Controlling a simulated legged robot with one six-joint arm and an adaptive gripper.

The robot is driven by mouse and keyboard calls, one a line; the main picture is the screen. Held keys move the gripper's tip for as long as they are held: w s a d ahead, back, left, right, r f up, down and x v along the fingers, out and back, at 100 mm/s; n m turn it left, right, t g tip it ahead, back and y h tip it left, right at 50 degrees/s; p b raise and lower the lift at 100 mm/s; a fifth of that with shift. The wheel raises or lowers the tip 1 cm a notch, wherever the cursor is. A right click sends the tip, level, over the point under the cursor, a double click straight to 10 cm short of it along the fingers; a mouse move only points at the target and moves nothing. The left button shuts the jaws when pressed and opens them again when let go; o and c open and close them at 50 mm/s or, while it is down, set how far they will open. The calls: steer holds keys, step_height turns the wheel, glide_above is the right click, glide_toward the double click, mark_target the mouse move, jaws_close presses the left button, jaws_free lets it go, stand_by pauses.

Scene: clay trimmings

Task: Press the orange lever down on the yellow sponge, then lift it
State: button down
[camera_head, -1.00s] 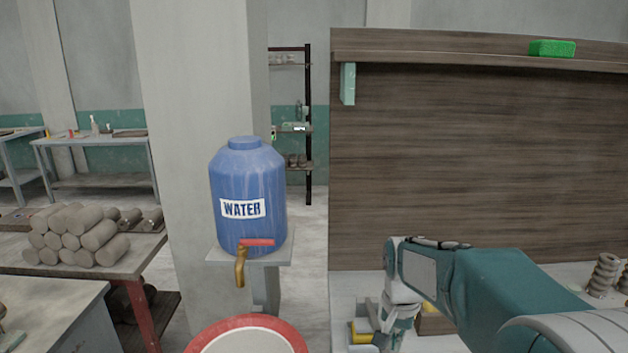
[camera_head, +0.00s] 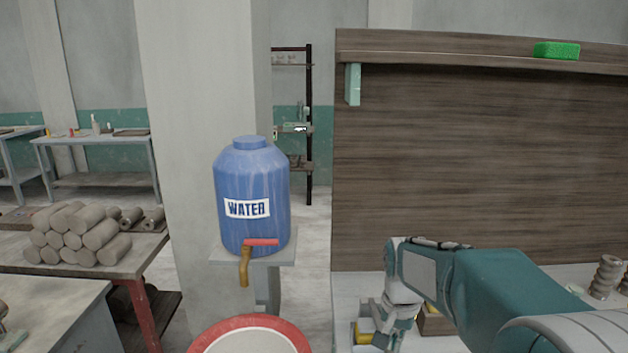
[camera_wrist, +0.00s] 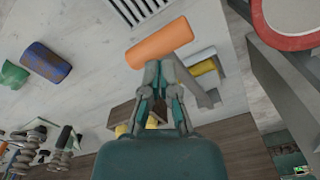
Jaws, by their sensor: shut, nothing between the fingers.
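In the wrist view an orange rounded bar (camera_wrist: 160,43), which looks like the lever, lies across the view just beyond my fingertips. My gripper (camera_wrist: 158,68) is shut and empty, its tips at or close to the bar's lower edge; I cannot tell whether they touch. A yellow piece (camera_wrist: 204,67), perhaps the sponge, shows to the right of the fingers beside a grey bracket-like part. In the head view a yellow piece (camera_head: 363,334) shows left of my wrist, low in the picture. The orange bar is not visible there, and my fingertips are not clear.
A blue water barrel (camera_head: 252,195) with a red-handled tap stands left of my arm, above a red-rimmed basin (camera_head: 250,325). A brown wooden panel (camera_head: 470,160) rises behind the bench. A blue-and-brown roll (camera_wrist: 46,62) and several grey coiled pieces (camera_wrist: 45,145) lie left in the wrist view.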

steer(key=shift+d+f, duration=0.15)
steer(key=shift+f, duration=0.2)
steer(key=shift+f, duration=1)
stand_by(0.4)
steer(key=shift+r, duration=3.55)
